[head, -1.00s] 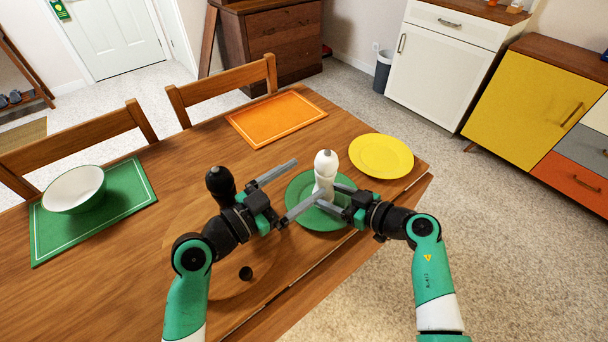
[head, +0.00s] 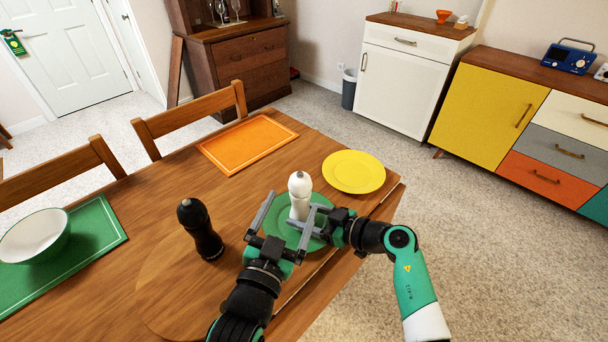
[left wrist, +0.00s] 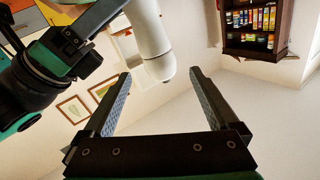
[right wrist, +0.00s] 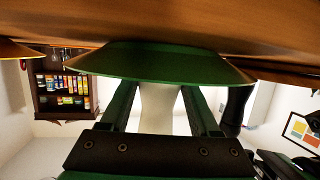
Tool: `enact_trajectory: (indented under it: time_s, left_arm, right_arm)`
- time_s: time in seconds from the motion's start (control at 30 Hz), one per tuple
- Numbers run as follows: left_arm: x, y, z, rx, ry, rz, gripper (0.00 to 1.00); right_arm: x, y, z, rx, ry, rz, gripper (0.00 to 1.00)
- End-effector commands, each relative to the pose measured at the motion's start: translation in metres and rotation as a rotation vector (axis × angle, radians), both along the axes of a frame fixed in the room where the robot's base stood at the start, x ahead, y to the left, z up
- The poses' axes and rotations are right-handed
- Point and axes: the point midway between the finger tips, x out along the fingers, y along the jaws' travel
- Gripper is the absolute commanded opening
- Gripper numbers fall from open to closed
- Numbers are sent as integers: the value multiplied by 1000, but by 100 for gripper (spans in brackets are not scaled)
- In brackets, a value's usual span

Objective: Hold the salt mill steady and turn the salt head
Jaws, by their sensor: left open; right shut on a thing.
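The white salt mill (head: 299,205) stands upright on the green plate (head: 284,236), its rounded head (head: 299,181) with a small dark knob on top. My right gripper (head: 304,216) comes from the right and is shut on the mill's lower body; the right wrist view shows its fingers on both sides of the white body (right wrist: 158,108). My left gripper (head: 288,206) is open and empty in front and to the left of the mill. In the left wrist view, the mill's head (left wrist: 160,66) shows beyond the open fingers, not between them.
The black mill (head: 200,232) stands on the table to the left. A yellow plate (head: 354,172) and an orange placemat (head: 248,144) lie behind. A white bowl (head: 36,236) sits on a green placemat (head: 100,240) at far left. Chairs line the far table edge.

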Motion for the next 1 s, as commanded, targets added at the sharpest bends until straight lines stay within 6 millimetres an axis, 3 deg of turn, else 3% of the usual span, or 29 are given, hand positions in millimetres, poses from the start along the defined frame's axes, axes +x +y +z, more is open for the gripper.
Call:
enact_trajectory:
  time_s: [0.3,0.5,0.93,1.0]
  left_arm:
    - [62,-19,1,1,2,-1,94]
    - [87,-27,0,0,1,-1,94]
    - [96,-30,0,0,1,-1,94]
    - [96,-30,0,0,1,-1,81]
  right_arm:
    - [0,0,-1,0,2,1,32]
    - [0,0,-1,-1,1,1,32]
    - [0,0,-1,-1,1,1,32]
    - [0,0,-1,-1,1,1,32]
